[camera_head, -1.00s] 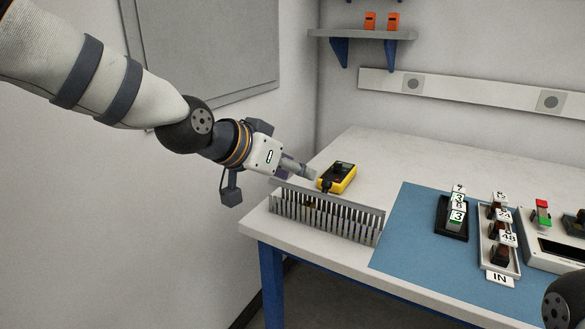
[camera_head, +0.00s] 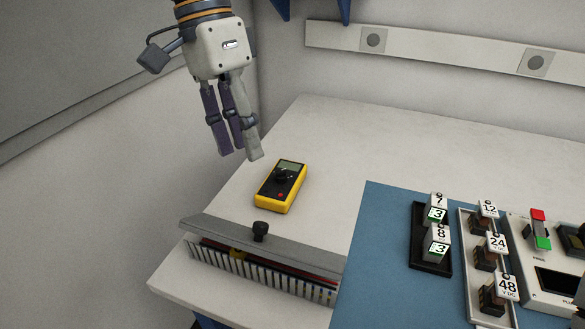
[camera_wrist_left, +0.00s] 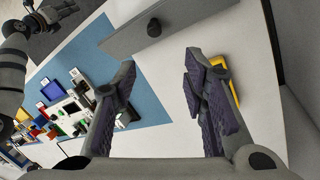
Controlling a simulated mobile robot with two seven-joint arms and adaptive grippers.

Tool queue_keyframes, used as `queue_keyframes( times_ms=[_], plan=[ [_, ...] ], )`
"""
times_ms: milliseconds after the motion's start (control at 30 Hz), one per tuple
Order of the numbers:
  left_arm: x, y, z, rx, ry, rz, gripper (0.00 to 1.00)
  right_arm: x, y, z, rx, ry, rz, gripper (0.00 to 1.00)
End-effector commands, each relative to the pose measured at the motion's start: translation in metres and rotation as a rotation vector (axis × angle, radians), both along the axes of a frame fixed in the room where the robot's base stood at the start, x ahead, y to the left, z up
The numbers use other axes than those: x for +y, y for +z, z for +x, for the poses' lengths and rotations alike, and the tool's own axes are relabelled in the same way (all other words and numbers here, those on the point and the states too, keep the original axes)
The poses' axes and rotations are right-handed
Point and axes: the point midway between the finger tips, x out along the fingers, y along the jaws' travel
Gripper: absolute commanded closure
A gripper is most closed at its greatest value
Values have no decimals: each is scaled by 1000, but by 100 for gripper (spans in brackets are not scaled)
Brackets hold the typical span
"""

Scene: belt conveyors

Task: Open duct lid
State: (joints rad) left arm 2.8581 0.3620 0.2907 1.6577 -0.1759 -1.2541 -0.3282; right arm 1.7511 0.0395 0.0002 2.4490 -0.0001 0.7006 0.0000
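The slotted grey wire duct (camera_head: 262,280) lies along the table's front left edge in the head view. Its grey lid (camera_head: 215,236) runs along the back of it, with a black knob (camera_head: 260,230). Red and yellow wires show in a gap between lid and slotted wall; I cannot tell the lid's exact angle. The lid also shows in the left wrist view (camera_wrist_left: 190,22). My left gripper (camera_head: 238,156) points down, open and empty, above the table behind the duct, apart from the knob. Part of my right gripper (camera_wrist_left: 56,10) shows in the left wrist view; its fingers are unclear.
A yellow multimeter (camera_head: 281,187) lies on the table behind the duct, near my left gripper. A blue mat (camera_head: 378,260) to the right carries numbered blocks (camera_head: 437,240), a tray of blocks (camera_head: 478,262) and a control box (camera_head: 545,280). The table's back middle is clear.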

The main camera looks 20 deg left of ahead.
Motion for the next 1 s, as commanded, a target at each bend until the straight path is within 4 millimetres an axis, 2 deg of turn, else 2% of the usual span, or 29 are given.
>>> queue_keyframes(
  times_ms=[67, 167, 400, 600, 733, 967, 1000],
  plan=[
    [1, 1, -6, 22, -5, 4, 61, 0, 1, -1, 0, 0, 0, 60],
    [-1, -13, -9, 33, -8, 6, 61, 0, 0, -2, 4, -1, 0, 60],
    [-17, -72, -19, 35, -8, 5, 61, 0, 0, -2, 5, -1, 0, 60],
    [-26, -106, -24, 29, -7, 5, 61, 0, 1, -1, 1, -1, 0, 60],
    [-28, -114, -25, 27, -7, 5, 61, 0, 1, 0, -1, -1, 0, 60],
    [-28, -115, -25, 26, -6, 4, 61, 0, 1, 0, -1, -1, 0, 60],
    [-28, -115, -25, 26, -6, 4, 70, 0, 1, 0, 0, -1, 0, 60]
  ],
)
